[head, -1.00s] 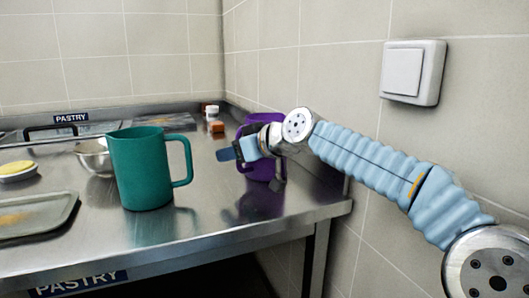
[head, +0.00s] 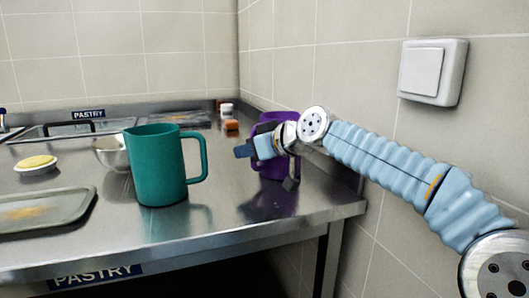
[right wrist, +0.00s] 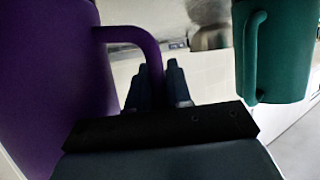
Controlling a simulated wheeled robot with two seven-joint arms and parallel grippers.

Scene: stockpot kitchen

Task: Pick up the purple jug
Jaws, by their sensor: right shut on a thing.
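The purple jug (head: 274,170) stands near the right end of the steel table, partly hidden behind my right gripper. In the right wrist view the jug's body (right wrist: 50,80) fills the left side, and its handle curves down to the fingers. My right gripper (head: 260,147) is shut on the jug at its handle; in the wrist view its dark fingertips (right wrist: 160,82) are close together there. I cannot tell any gap between the jug's base and the table.
A teal jug (head: 160,167) stands left of the purple jug, its handle facing it. A metal bowl (head: 108,153), a yellow-filled dish (head: 37,164) and a tray (head: 40,211) are further left. Small jars (head: 231,125) stand behind. The tiled wall is close on the right.

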